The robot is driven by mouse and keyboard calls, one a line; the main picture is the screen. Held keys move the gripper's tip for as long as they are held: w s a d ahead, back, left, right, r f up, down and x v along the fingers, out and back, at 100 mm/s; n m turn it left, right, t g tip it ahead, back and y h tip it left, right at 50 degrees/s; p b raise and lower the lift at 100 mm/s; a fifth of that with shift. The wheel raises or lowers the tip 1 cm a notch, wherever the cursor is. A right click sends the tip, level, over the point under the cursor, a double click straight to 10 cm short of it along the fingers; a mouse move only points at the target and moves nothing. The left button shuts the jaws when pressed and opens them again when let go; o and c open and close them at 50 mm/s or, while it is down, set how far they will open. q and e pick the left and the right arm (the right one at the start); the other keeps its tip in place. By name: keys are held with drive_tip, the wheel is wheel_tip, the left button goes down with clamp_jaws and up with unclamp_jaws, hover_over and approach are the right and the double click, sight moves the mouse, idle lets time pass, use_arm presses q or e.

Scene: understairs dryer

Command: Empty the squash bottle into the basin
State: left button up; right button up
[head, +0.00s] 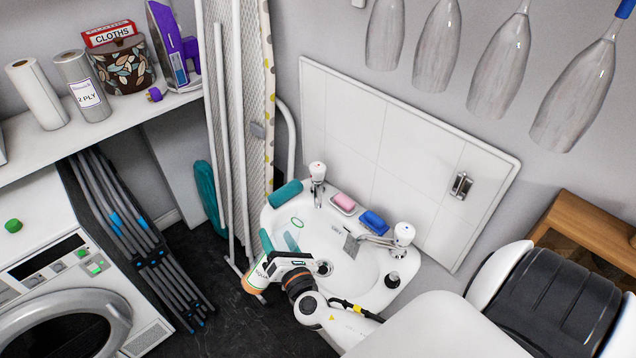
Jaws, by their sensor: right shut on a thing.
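My right gripper (279,245) reaches in from the lower right, over the left front rim of the white basin (350,265). It is shut on the squash bottle (257,277), which shows a pale label and an orange lower part. The bottle is tilted at the basin's left edge, its orange part towards the floor side. The gripper partly hides the bottle, and I cannot make out its mouth or any flow. A thin green ring (297,222) shows over the basin's left part; I cannot tell what it belongs to. My left gripper is not in view.
A washing machine (75,310) and folded airer (140,235) are left. Dark floor (225,320) lies between.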

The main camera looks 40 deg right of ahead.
drive_tip(key=shift+s+a+m+b, duration=0.3)
drive_tip(key=shift+s+m, duration=0.05)
drive_tip(key=shift+m, duration=0.15)
drive_tip(key=shift+w+f, duration=0.1)
drive_tip(key=shift+w+a+f+m, duration=0.2)
drive_tip(key=shift+w+m, duration=0.2)
drive_tip(key=shift+m, duration=0.3)
drive_tip(key=shift+b, duration=0.3)
drive_tip(key=shift+s+a+m, duration=0.2)
drive_tip(key=shift+m, duration=0.2)
drive_tip(key=shift+s+a+f+b, duration=0.1)
drive_tip(key=shift+b, duration=0.35)
drive_tip(key=shift+w+f+m, duration=0.3)
drive_tip(key=shift+m, duration=0.1)
drive_tip(key=shift+s+a+b, duration=0.1)
drive_tip(key=shift+s+b, duration=0.15)
drive_tip(key=shift+b, duration=0.05)
drive_tip(key=shift+f, duration=0.1)
drive_tip(key=shift+w+f+m, duration=0.2)
drive_tip(key=shift+w+m, duration=0.05)
drive_tip(key=shift+m, duration=0.05)
drive_tip(key=shift+s+b, duration=0.1)
drive_tip(key=shift+b, duration=0.25)
